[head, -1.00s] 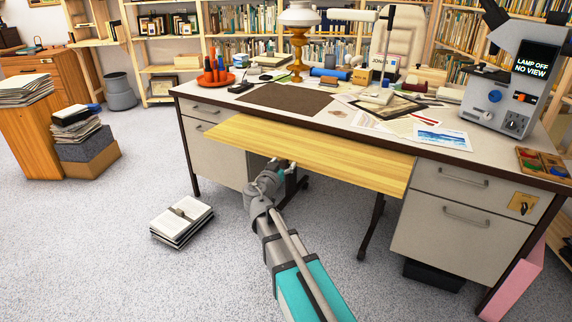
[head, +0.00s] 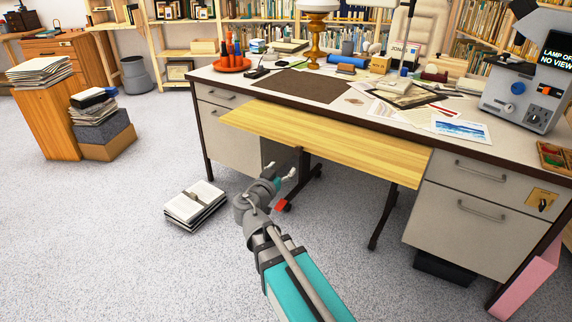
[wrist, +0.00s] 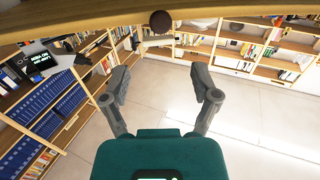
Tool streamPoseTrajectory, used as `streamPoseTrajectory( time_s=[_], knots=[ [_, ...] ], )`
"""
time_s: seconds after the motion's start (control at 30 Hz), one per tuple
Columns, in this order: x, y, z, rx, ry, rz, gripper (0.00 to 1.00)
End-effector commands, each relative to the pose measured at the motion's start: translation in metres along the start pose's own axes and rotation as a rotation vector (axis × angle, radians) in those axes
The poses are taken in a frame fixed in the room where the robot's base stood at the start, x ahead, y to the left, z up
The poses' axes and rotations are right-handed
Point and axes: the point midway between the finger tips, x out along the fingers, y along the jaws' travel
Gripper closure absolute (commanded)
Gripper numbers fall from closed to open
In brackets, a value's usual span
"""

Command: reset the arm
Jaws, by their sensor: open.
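My arm reaches forward from the bottom of the head view. My gripper (head: 281,170) is low in front of the desk (head: 465,213), near its kneehole and below the front edge of the pull-out wooden board (head: 325,143). In the wrist view my gripper (wrist: 162,86) has its two fingers spread wide, with nothing between them. A wooden edge (wrist: 60,23) with a dark round knob (wrist: 160,22) crosses the top of that view.
A grey box (head: 103,128) and a wooden pedestal (head: 45,125) stand farther left. A pink panel (head: 526,283) leans at the desk's right end. The front left floor is clear.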

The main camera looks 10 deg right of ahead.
Motion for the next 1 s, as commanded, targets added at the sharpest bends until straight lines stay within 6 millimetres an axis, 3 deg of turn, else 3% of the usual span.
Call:
streamPoseTrajectory(
  time_s=[0.63,0.77,1.0],
  knots=[
    [-0.004,0.005,0.003,-0.009,-0.019,0.014,0.22],
    [0.001,0.017,0.011,-0.036,-0.073,0.049,0.22],
    [0.009,0.06,0.045,-0.14,-0.297,0.149,0.22]
  ],
)
